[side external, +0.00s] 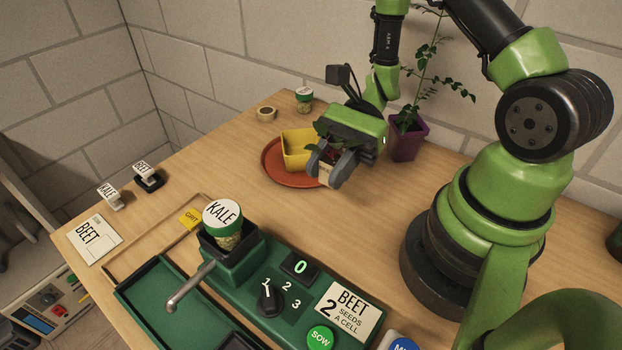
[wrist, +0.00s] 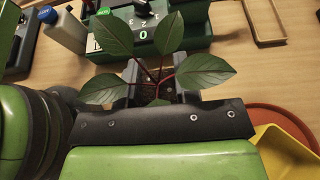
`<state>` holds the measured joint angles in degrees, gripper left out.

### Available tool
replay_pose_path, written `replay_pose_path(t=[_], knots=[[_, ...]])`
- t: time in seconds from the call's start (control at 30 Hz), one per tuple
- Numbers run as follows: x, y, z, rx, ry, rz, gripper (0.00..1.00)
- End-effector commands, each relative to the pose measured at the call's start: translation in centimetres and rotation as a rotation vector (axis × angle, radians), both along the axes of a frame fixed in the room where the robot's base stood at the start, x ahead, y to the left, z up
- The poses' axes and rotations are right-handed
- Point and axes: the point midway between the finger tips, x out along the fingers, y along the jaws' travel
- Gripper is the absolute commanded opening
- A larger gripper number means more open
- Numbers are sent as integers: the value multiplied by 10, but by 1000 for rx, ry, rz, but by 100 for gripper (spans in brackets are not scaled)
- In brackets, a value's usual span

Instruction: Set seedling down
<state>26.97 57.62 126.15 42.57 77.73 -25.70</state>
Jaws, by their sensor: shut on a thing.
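The seedling, with green leaves and reddish stems, shows in the wrist view (wrist: 165,75). Its small pale pot (side external: 326,174) shows partly in the side view, between my fingers. My gripper (side external: 340,172) is shut on it and holds it by the right side of a round terracotta saucer (side external: 272,168). In the wrist view the leaves cover much of my gripper (wrist: 155,92) and the dark soil. I cannot tell whether the pot touches anything below. A yellow tub (side external: 295,152) stands on the saucer, just left of my gripper.
A tall plant in a purple pot (side external: 407,140) stands behind my gripper. A green seeder with a knob (side external: 270,298) and a KALE jar (side external: 222,218) is in front. A tape roll (side external: 266,114) and small jar (side external: 304,99) stand at the back. Bare table lies between saucer and seeder.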

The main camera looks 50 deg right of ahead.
Motion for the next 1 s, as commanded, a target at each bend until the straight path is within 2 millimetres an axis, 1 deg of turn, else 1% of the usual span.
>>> replay_pose_path(t=[0.27,0.6,0.67,0.7,0.87,0.97,1.0], knots=[[0,0,12,-1,-1,0,3],[0,0,55,-2,-4,1,3],[1,0,60,-1,-2,-2,3],[9,-1,55,0,2,-17,3],[39,-6,43,0,0,-79,3],[61,-8,37,0,0,-129,3],[72,-9,34,0,-2,-153,3]])
